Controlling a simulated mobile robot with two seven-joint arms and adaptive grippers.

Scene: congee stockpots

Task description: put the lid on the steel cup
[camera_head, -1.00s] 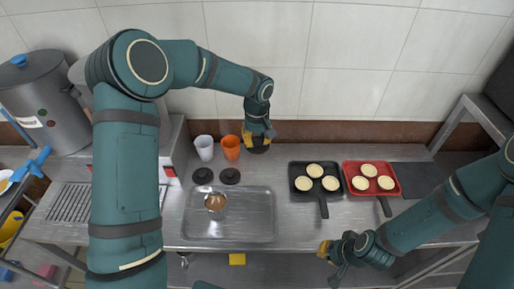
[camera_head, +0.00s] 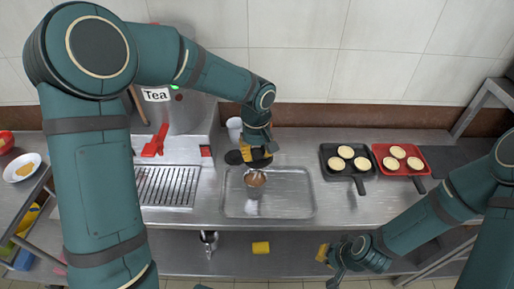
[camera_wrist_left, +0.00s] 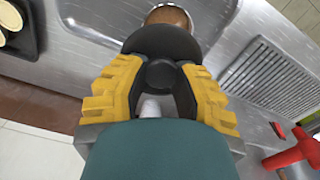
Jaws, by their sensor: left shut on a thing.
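The steel cup (camera_head: 256,179) with brown contents stands on the metal tray. My left gripper (camera_head: 257,154) is just behind it, above the counter. In the left wrist view its yellow fingers (camera_wrist_left: 158,88) are shut on the knob of a black lid (camera_wrist_left: 162,42). The steel cup's brown top (camera_wrist_left: 170,17) shows beyond that lid's edge, partly hidden by it. The held lid appears apart from the cup. Another dark lid (camera_head: 234,157) lies on the counter left of the gripper. My right gripper (camera_head: 323,253) is at the lower right, its opening unclear.
The tray (camera_head: 303,211) has free room around the cup. A white cup (camera_head: 235,127) stands behind the lids. A black pan (camera_head: 329,168) and a red pan (camera_head: 417,169) with pale rounds are to the right. A tea urn (camera_head: 190,108) stands back left.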

